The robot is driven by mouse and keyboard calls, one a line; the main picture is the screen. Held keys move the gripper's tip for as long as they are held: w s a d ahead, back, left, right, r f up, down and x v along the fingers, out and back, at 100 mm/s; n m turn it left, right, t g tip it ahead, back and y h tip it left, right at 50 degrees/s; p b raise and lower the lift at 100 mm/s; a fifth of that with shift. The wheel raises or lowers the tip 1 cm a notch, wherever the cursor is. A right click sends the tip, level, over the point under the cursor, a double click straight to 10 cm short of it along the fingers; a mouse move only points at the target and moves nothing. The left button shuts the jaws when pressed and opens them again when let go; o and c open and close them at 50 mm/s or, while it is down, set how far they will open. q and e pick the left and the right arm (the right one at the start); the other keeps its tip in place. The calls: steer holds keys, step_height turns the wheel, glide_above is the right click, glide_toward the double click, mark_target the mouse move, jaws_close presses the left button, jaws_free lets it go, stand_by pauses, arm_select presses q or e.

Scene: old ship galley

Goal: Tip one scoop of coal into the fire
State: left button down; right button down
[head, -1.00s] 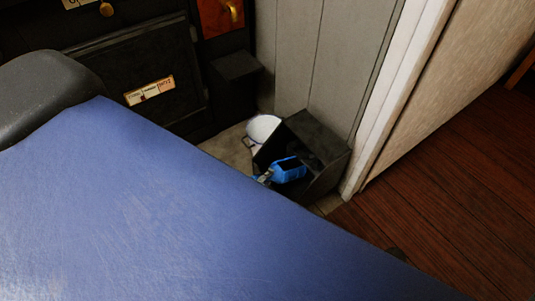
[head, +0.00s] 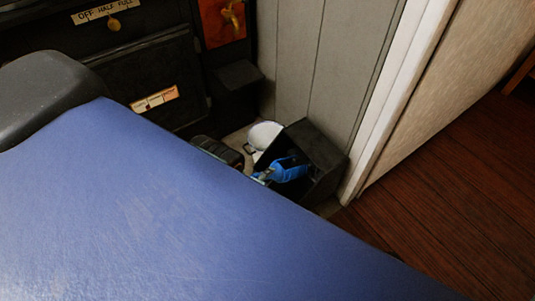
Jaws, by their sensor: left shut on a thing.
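A black open-topped coal box (head: 330,150) stands on the floor against the grey panelled wall, its inside dark. A blue scoop (head: 291,170) lies partly inside it, with a pale metal piece (head: 265,175) at its handle end. My left gripper (head: 230,154) is a dark shape at the edge of my blue arm, left of the box. It is shut on the scoop's handle, but its fingertips are mostly hidden. The black stove (head: 150,75) is at upper left, with an orange-red panel (head: 222,20) bearing a brass handle. No fire can be made out. My right gripper is not in view.
A white round vessel (head: 264,134) stands close left of the coal box. A dark ledge (head: 240,75) juts from the stove. A white door frame (head: 385,100) rises right of the box. Dark red floorboards (head: 440,190) on the right are clear.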

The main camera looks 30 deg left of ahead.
arm_select(q)
steer(key=shift+s+a+r+p, duration=0.25)
steer(key=shift+s+r+p, duration=0.3)
steer(key=shift+s+p, duration=0.1)
steer(key=shift+s+a+r+p, duration=0.3)
steer(key=shift+s+r+p, duration=0.2)
steer(key=shift+r+p, duration=0.1)
steer(key=shift+s+a+r+p, duration=0.25)
steer(key=shift+s+r+p, duration=0.3)
steer(key=shift+s+p, duration=0.1)
steer(key=s+a+r+p, duration=0.2)
steer(key=s+r+p, duration=0.2)
steer(key=shift+s, duration=0.35)
steer(key=shift+f, duration=0.15)
